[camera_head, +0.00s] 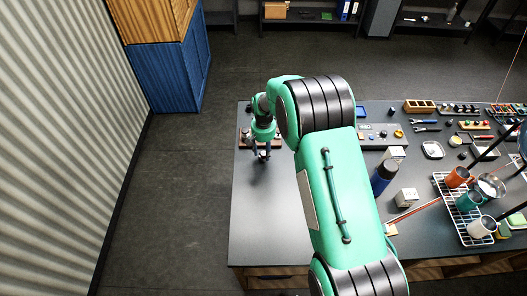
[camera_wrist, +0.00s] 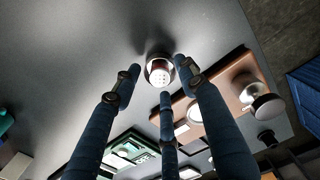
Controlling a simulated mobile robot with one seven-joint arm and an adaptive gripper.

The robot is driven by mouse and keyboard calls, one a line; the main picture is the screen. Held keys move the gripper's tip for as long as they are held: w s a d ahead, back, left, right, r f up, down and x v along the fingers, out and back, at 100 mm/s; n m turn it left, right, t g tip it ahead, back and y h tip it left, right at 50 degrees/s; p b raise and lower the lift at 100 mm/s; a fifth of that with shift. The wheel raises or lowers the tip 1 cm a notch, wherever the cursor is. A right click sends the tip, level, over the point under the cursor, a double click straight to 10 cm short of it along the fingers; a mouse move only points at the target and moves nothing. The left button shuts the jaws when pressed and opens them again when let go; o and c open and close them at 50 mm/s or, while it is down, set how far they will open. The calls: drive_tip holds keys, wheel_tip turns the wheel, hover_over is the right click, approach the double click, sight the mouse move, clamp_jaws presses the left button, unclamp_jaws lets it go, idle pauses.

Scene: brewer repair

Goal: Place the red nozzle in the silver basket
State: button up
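My gripper (camera_head: 262,155) points down over the left part of the dark table in the head view. In the wrist view its three blue fingers (camera_wrist: 160,82) are spread apart, with nothing visibly pinched between them. A small round silver piece with a perforated face (camera_wrist: 160,70), which looks like the silver basket, lies on the table just past the fingertips, framed by them. I cannot tell whether a fingertip touches it. I cannot make out the red nozzle in either view.
A brown board (camera_wrist: 238,92) beside the fingers bears a silver knob-like part (camera_wrist: 262,100). In the head view, a wire rack with mugs (camera_head: 447,193), a dark bottle (camera_head: 383,176) and several tools stand on the right of the table (camera_head: 262,225). The table's front left is clear.

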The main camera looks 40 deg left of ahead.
sight(264, 153)
idle(0.5)
drive_tip(key=shift+r+p, duration=0.6)
drive_tip(key=shift+r, duration=2.9)
drive_tip(key=shift+r, duration=0.1)
